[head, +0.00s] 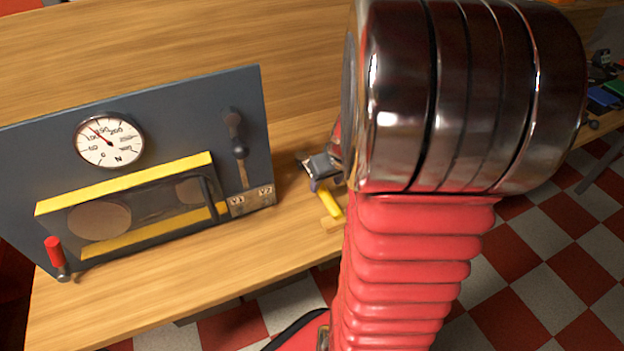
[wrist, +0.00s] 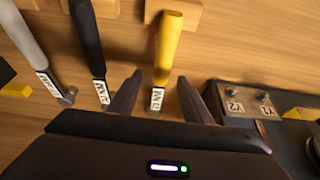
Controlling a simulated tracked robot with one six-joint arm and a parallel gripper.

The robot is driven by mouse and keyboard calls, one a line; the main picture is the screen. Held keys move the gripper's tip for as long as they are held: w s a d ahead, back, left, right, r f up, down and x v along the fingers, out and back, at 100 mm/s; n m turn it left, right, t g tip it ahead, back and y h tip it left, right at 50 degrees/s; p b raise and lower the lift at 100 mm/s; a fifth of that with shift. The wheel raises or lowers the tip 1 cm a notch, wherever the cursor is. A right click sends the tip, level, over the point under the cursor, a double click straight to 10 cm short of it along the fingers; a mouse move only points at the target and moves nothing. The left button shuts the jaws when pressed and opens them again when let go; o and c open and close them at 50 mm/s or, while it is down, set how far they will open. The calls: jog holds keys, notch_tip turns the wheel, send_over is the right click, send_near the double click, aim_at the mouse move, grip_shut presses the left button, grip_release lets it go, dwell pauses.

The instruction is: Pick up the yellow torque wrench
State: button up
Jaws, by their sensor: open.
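The yellow torque wrench (wrist: 168,48) lies with its handle on a wooden block in the wrist view, a labelled plate and metal head at its lower end. My gripper (wrist: 158,88) is open, with one dark finger on each side of the wrench's lower part; I cannot tell whether they touch it. In the head view a yellow handle (head: 329,202) shows on the bench beside my arm, and my gripper (head: 322,168) is mostly hidden behind the arm.
A black-handled tool (wrist: 88,38) and a grey-handled tool (wrist: 25,38) lie left of the wrench in the wrist view. A grey panel (head: 185,105) with a gauge (head: 109,139) and a yellow-edged window stands left on the wooden bench (head: 290,40). A valve block (wrist: 245,103) is close on the right.

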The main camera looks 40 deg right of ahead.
aim_at(323, 189)
jog(key=shift+w+f, duration=0.1)
jog(key=shift+f, duration=0.2)
jog(key=shift+f, duration=0.1)
jog(key=shift+x, duration=2.5)
jog(key=shift+a, duration=0.15)
grip_shut()
